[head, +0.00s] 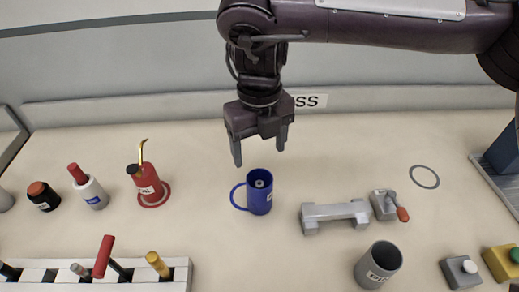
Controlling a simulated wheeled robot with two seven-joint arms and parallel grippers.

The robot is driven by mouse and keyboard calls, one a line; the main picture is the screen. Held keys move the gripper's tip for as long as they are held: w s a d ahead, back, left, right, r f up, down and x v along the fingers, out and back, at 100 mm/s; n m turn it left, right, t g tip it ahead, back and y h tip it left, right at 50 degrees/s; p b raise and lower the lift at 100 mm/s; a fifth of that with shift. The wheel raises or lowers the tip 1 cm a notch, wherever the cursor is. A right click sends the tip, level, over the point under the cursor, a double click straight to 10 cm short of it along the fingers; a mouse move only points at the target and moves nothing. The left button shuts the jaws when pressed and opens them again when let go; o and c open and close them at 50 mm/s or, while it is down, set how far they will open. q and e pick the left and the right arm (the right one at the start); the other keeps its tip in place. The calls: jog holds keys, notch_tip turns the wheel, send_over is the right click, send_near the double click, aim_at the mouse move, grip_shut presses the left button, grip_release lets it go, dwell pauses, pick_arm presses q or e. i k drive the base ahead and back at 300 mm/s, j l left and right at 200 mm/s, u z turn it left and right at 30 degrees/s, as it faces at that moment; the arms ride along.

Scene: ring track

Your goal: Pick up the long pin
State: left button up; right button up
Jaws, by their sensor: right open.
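A white slotted rack (178,276) at the bottom left holds several pins. The red pin (104,257) stands out highest and leans; it looks the longest, but the rack hides the lower parts, so I cannot tell for sure. A gold pin (157,264), a grey pin (80,271) and a dark green pin (9,271) sit lower in the rack. My right gripper (259,153) points down with its two fingers apart and empty. It hangs just beyond the blue mug in the picture, well up and right of the rack. My left gripper is out of view.
The blue mug (259,198) holds a small grey thing. A red oil can (148,184), a red-topped bottle (88,187), a black jar (43,196), a grey clamp (336,216), a grey cup (378,265) and button boxes (460,272) stand around. Clear table lies between rack and mug.

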aim_at(78, 269)
jog(key=k, duration=2)
